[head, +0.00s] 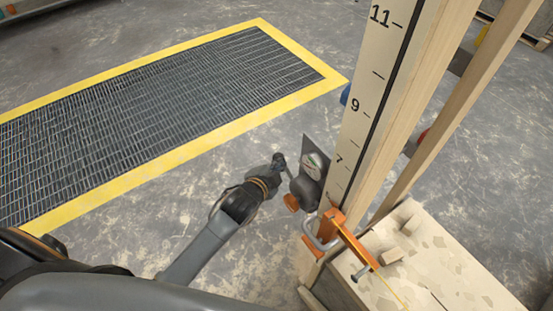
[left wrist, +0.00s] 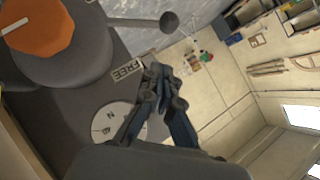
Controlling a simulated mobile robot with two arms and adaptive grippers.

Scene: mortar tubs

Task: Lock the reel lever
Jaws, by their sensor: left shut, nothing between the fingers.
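The dark grey reel (head: 305,190) with an orange knob (head: 291,202) sits on a dark plate at the post's left side. In the left wrist view, the reel lever (left wrist: 140,23) is a grey rod ending in a round ball. It sticks out from the reel beside the orange hub (left wrist: 35,28). A "FREE" label (left wrist: 127,69) and a white round dial (left wrist: 115,122) show on the plate. My left gripper (head: 279,160) is shut and empty, just left of the reel. In the left wrist view its fingertips (left wrist: 157,72) appear below the lever ball, apart from it in the picture. My right gripper is not in view.
A tall wooden post with a numbered scale (head: 361,105) stands right of the reel. An orange clamp (head: 322,238) is low on it. A pale block-topped box (head: 440,262) stands at the lower right. A yellow-edged floor grate (head: 330,76) lies left; bare floor surrounds it.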

